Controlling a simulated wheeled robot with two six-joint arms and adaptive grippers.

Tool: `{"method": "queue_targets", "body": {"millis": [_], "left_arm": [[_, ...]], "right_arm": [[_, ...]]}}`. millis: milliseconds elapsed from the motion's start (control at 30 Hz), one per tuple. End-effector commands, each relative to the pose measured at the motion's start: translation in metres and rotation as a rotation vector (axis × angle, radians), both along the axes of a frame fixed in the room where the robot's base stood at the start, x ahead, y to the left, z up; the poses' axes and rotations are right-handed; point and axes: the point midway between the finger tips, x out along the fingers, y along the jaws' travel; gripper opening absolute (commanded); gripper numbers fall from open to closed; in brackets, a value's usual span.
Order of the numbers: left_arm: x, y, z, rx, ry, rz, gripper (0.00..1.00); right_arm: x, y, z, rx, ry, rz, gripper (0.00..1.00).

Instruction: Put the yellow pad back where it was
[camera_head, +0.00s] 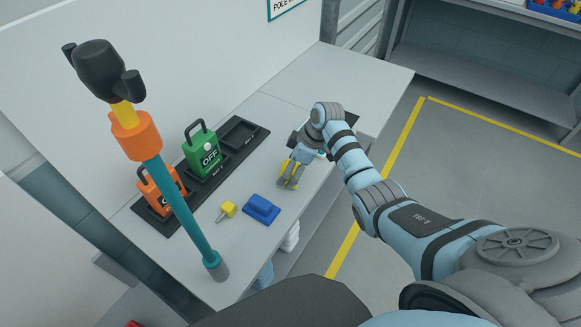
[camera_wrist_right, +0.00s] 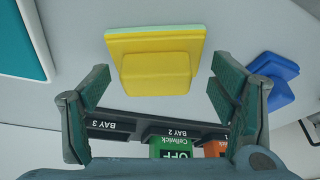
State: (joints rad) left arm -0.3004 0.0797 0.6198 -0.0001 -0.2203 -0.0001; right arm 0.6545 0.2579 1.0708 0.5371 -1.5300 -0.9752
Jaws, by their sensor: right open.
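The yellow pad (camera_wrist_right: 155,65), a block on a wider yellow plate with a pale green edge, shows in the right wrist view over the light counter. My right gripper (camera_head: 289,182) is open above the counter. In its wrist view the pad lies ahead, between the two spread fingers, with no clear contact. In the head view the gripper mostly hides the pad and only bits of yellow show. A blue pad (camera_head: 262,208) of similar shape lies on the counter nearer to me; it also shows in the wrist view (camera_wrist_right: 272,92). My left gripper is not in view.
A black tray (camera_head: 246,147) along the wall holds an orange padlock (camera_head: 160,190) and a green one (camera_head: 204,152); its far bay is empty. A small yellow piece (camera_head: 227,210) lies by the blue pad. A teal pole (camera_head: 190,222) stands in front. A flat teal thing (camera_wrist_right: 20,45) lies beyond.

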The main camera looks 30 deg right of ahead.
Motion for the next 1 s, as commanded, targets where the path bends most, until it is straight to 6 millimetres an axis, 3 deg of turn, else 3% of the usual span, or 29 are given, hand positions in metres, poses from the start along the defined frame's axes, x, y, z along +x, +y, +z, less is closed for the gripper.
{"method": "queue_targets", "body": {"millis": [133, 233, 600, 733, 1000], "left_arm": [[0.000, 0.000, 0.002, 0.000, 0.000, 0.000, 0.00], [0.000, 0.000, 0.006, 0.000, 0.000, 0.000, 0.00], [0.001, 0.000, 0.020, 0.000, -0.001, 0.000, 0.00], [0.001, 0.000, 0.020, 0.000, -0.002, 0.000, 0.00], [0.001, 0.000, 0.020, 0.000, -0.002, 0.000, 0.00]], "right_arm": [[0.000, 0.000, 0.004, 0.000, 0.000, 0.000, 0.78], [-0.002, -0.004, 0.018, 0.000, -0.003, 0.000, 0.78], [-0.024, -0.033, 0.104, -0.001, -0.003, -0.001, 0.78], [-0.028, -0.036, 0.115, 0.001, -0.001, 0.000, 0.78], [-0.028, -0.036, 0.115, 0.001, -0.001, 0.000, 0.78]]}}
